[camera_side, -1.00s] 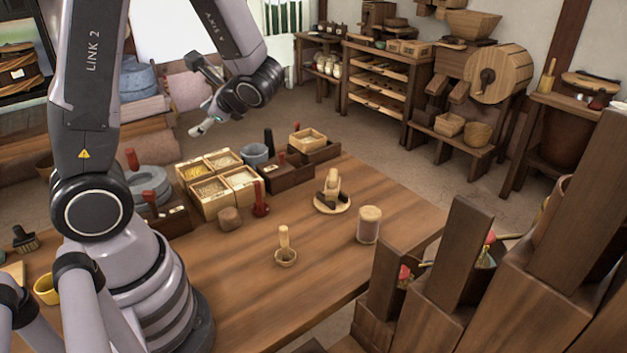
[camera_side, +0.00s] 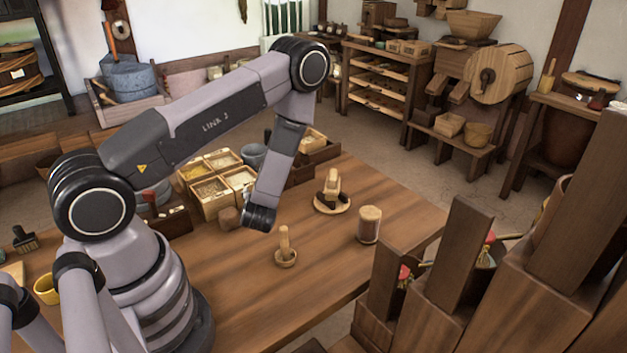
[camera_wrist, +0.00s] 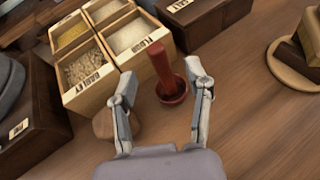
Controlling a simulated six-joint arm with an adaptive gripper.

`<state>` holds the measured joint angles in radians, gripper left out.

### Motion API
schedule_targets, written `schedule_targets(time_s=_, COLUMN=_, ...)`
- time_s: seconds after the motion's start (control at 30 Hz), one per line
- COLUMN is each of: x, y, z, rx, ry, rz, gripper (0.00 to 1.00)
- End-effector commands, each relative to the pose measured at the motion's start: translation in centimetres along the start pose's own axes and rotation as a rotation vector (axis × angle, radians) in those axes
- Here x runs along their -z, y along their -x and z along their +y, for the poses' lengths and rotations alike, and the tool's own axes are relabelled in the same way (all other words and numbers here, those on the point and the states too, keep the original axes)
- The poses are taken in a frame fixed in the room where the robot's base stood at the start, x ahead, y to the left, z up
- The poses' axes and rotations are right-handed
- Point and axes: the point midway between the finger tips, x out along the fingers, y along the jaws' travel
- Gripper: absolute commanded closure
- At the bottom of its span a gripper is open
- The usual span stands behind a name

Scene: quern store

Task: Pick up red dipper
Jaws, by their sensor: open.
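The red dipper (camera_wrist: 168,82) stands upright on the wooden table in the wrist view, its bowl down and its handle up. My gripper (camera_wrist: 160,80) is open, with one finger on each side of the dipper in that picture. I see no contact between the fingers and the dipper.
Grain boxes (camera_wrist: 100,45) stand just behind the dipper, beside a dark SALT box (camera_wrist: 208,20). A brown lump (camera_wrist: 104,124) sits near the left finger. A wooden dipper (camera_side: 285,256), a jar (camera_side: 369,225) and a round wooden board (camera_side: 332,207) stand to the right.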

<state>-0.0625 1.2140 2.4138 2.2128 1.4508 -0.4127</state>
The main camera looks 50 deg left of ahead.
Motion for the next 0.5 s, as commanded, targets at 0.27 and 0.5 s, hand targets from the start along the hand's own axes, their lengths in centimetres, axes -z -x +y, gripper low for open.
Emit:
schedule_targets(time_s=0.27, x=0.0, y=-4.0, z=0.1, rx=-0.003, ry=0.002, rz=-0.001, gripper=0.49)
schedule_targets(time_s=0.5, x=0.0, y=-4.2, z=0.1, rx=-0.002, ry=-0.001, rz=0.000, gripper=0.49)
